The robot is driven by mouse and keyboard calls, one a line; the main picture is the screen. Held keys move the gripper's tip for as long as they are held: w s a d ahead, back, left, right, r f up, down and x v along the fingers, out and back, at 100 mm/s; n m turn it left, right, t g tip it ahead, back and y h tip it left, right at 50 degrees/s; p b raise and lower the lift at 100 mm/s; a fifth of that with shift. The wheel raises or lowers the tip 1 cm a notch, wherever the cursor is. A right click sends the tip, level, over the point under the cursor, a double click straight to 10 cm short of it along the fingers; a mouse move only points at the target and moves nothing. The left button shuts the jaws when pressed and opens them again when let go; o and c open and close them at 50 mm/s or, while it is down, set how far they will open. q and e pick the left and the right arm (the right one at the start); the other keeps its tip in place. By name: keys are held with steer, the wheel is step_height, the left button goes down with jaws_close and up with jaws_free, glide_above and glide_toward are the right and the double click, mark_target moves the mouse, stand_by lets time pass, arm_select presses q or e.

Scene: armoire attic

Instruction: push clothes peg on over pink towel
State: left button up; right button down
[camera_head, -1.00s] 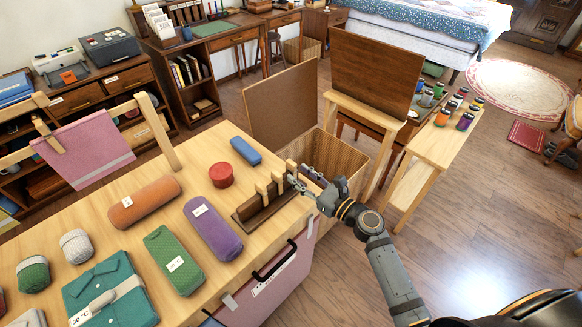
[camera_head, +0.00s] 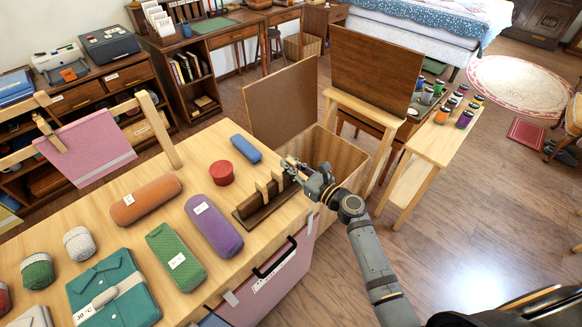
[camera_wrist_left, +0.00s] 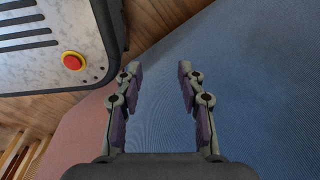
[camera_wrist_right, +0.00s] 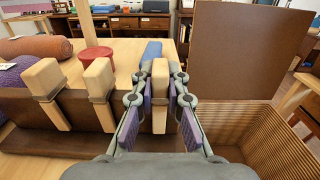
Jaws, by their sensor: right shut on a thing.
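The pink towel (camera_head: 85,150) hangs over a rail of a wooden frame at the left of the head view. One wooden peg (camera_head: 48,133) sits on its left part. A dark wooden rack (camera_head: 262,208) on the table holds upright pegs. My right gripper (camera_wrist_right: 162,76) is shut on the rightmost clothes peg (camera_wrist_right: 160,98), which stands at the rack's end. Two other pegs (camera_wrist_right: 43,80) (camera_wrist_right: 98,78) stand to its left. In the head view my right gripper (camera_head: 290,166) partly hides the held peg. My left gripper (camera_wrist_left: 160,73) is open and empty.
Several rolled cloths, such as a purple roll (camera_head: 213,226), and a red round tin (camera_head: 221,173) lie on the table. An open wicker box (camera_wrist_right: 250,125) is right of the peg. A folded teal shirt (camera_head: 115,292) lies nearer.

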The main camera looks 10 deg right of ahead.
step_height(320, 180, up, 9)
steer(key=p, duration=0.3)
steer(key=shift+r, duration=0.55)
